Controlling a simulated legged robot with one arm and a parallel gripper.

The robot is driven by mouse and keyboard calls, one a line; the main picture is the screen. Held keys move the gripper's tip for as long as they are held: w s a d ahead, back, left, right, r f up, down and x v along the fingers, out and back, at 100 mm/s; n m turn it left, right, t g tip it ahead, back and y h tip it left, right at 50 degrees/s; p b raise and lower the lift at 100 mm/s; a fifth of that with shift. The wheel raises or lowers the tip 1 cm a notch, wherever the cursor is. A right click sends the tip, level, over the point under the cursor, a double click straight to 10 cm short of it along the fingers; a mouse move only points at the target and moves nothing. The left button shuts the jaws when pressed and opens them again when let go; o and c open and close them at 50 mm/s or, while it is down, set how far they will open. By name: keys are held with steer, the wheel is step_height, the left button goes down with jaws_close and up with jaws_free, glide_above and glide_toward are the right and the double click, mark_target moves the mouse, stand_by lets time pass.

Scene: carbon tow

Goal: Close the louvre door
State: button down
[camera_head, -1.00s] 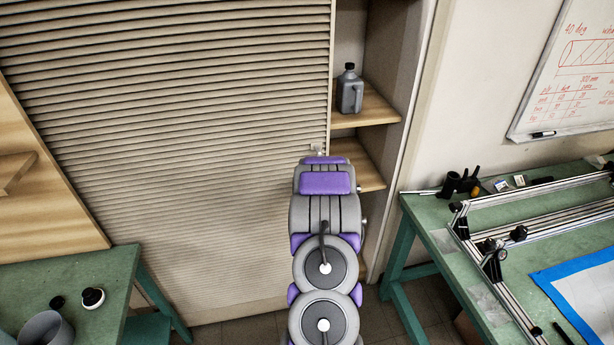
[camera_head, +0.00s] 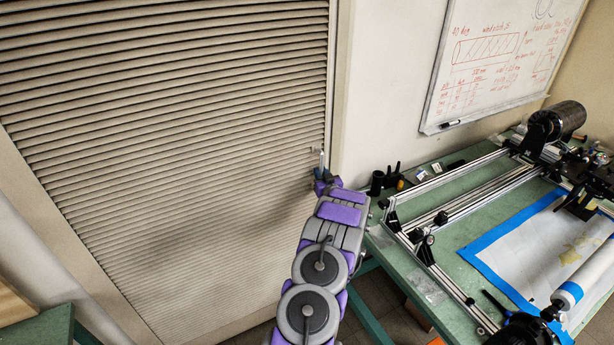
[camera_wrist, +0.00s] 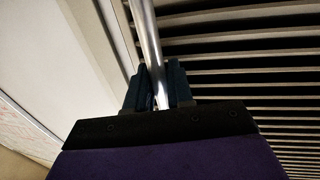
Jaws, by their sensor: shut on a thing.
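The beige louvre door (camera_head: 170,150) fills the left half of the head view. Its right edge stands at the pale upright frame (camera_head: 336,80), with no shelf opening visible between them. A small metal handle (camera_head: 321,156) is at the door's right edge. In the wrist view, it is a shiny upright bar (camera_wrist: 147,35) beside the dark slats (camera_wrist: 230,60). My gripper (camera_head: 321,173) is at the handle, and in the wrist view its two dark fingers (camera_wrist: 158,88) are shut around the bar. Any fine gap at the door edge cannot be told.
A green workbench (camera_head: 470,235) with a metal rail frame (camera_head: 465,200) stands right of my arm. A whiteboard (camera_head: 490,65) hangs on the wall above it. Another green bench corner (camera_head: 40,332) shows at lower left. Floor shows between my arm and the right bench.

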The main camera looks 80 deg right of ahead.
steer(key=shift+s+d+r+p, duration=0.1)
steer(key=shift+s+d+p, duration=0.15)
steer(key=shift+s+d, duration=0.55)
steer(key=shift+s+d+r+p, duration=0.1)
steer(key=shift+s+d+p, duration=0.15)
steer(key=shift+s+d, duration=0.5)
steer(key=shift+s+a, duration=0.15)
steer(key=shift+s, duration=0.05)
steer(key=c, duration=1.4)
jaws_free()
steer(key=shift+c, duration=0.2)
steer(key=o, duration=0.3)
steer(key=shift+s+d+f, duration=0.1)
steer(key=shift+d+f, duration=0.15)
steer(key=shift+a+r, duration=0.1)
steer(key=shift+a, duration=0.05)
steer(key=p+v, duration=0.1)
steer(key=v, duration=1.6)
